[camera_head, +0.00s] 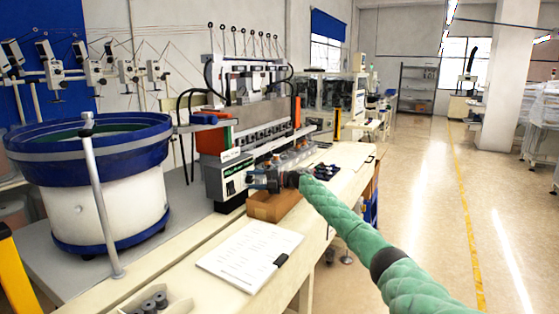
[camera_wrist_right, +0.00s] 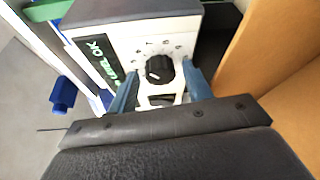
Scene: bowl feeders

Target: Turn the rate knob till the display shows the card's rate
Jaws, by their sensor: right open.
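The black rate knob (camera_wrist_right: 159,68) is on the white face of a control box, with a ring of small numbers around it. My right gripper (camera_wrist_right: 160,80) is open, with its blue fingertips on either side of the knob and a gap on each side. A dark display (camera_wrist_right: 98,62) with green letters, seemingly "LEVEL OK", is left of the knob; no rate can be read. In the head view, the control box (camera_head: 229,178) stands beyond my right gripper (camera_head: 262,180), which covers the knob. A clipboard sheet (camera_head: 250,254) lies on the bench; its print is too small to read, and I cannot tell if it is the card.
A blue-and-white bowl feeder (camera_head: 105,200) with a grey post (camera_head: 102,200) stands at left. A brown cardboard box (camera_head: 272,206) sits below my right gripper. A tray with dark parts (camera_head: 155,302) is at the bench's near edge. The aisle at right is clear.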

